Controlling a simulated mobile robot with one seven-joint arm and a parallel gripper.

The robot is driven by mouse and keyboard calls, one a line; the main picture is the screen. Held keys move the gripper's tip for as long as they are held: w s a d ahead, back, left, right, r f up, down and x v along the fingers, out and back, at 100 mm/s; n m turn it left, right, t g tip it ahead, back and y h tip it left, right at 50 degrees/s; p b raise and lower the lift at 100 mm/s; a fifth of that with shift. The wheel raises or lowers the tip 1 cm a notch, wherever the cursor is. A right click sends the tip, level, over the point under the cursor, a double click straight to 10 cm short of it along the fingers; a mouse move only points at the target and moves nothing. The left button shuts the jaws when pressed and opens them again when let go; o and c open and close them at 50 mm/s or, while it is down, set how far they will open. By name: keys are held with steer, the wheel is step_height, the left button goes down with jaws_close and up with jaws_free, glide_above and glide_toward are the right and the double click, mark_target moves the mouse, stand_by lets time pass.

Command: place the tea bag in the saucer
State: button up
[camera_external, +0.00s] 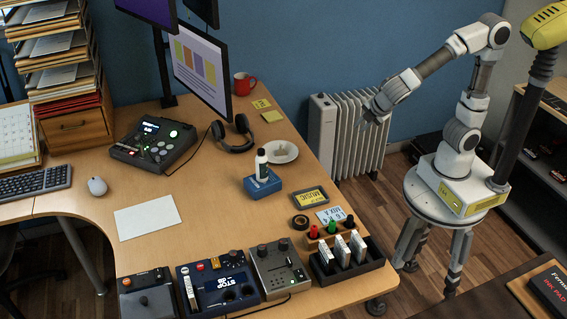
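A small white saucer (292,154) lies on the desk, right of the headphones and near the desk's right edge. A small pale shape shows in the middle of the saucer; I cannot tell whether it is a tea bag or part of the dish. I cannot make out a tea bag for certain anywhere else. My gripper (368,112) hangs in the air to the right of the desk, in front of the radiator and apart from the saucer. Its fingers are small and dark, and I see nothing clearly held in them.
Black headphones (233,136), a monitor (200,62), sticky notes (272,116) and a red mug (244,84) are nearby. A black rack (346,262) stands at the front right. The radiator (345,135) stands beside the desk.

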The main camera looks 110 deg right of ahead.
steer(key=s+a+r+m+t+y, duration=0.2)
steer(key=s+a+r+y, duration=0.1)
steer(key=a, duration=0.5)
steer(key=s+a+r+m+t+y, duration=0.2)
steer(key=s+a+r+m+y, duration=0.1)
steer(key=a, duration=0.5)
steer(key=shift+s, duration=0.85)
steer(key=shift+d, duration=0.1)
step_height(320, 180, up, 14)
steer(key=p, duration=1.4)
